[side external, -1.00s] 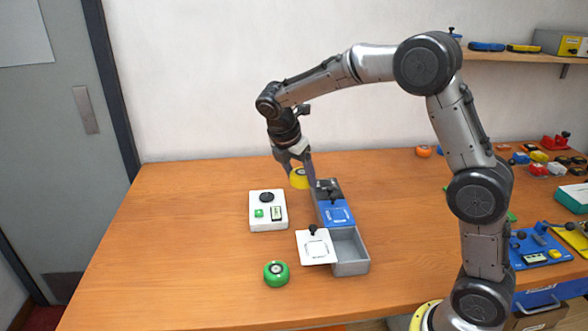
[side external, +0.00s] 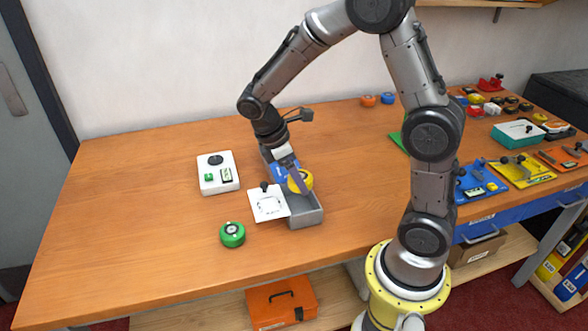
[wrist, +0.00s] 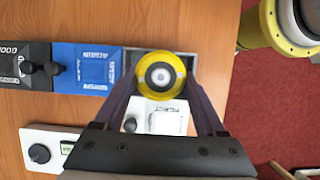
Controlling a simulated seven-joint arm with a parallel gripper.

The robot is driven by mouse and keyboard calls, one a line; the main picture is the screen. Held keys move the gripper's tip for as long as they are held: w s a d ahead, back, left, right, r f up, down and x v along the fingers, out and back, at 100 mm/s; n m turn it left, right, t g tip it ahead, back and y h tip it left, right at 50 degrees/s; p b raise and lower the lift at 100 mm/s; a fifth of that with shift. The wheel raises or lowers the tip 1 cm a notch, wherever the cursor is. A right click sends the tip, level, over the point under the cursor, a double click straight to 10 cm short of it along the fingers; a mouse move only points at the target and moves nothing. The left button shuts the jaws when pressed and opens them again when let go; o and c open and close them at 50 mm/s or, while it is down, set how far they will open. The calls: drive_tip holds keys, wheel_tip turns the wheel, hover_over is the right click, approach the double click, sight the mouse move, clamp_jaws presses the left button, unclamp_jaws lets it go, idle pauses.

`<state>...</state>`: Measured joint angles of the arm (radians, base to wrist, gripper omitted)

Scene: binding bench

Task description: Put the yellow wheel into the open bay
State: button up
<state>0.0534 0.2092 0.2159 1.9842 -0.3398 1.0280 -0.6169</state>
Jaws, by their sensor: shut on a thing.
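The yellow wheel (side external: 306,180) is held in my gripper (side external: 299,184), with a finger on each side of it. In the wrist view the yellow wheel (wrist: 160,75) shows a grey and white hub between the fingertips of my gripper (wrist: 160,79). It appears held above the open bay (side external: 311,217), the uncovered end of a grey box, beside the blue lid (side external: 279,172). In the wrist view the wheel covers much of the bay; its depth below the wheel is hidden.
A white lid (side external: 267,207) with a black knob lies against the bay's left side. A green wheel (side external: 232,235) stands on the table in front. A white block (side external: 217,180) with a black knob lies left of the box. The table's left part is clear.

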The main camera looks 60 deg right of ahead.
drive_tip(key=shift+f, duration=2.65)
drive_tip(key=shift+f, duration=0.7)
drive_tip(key=o, duration=1.6)
drive_tip(key=shift+c, duration=0.2)
drive_tip(key=shift+r, duration=0.1)
drive_tip(key=shift+r, duration=5.7)
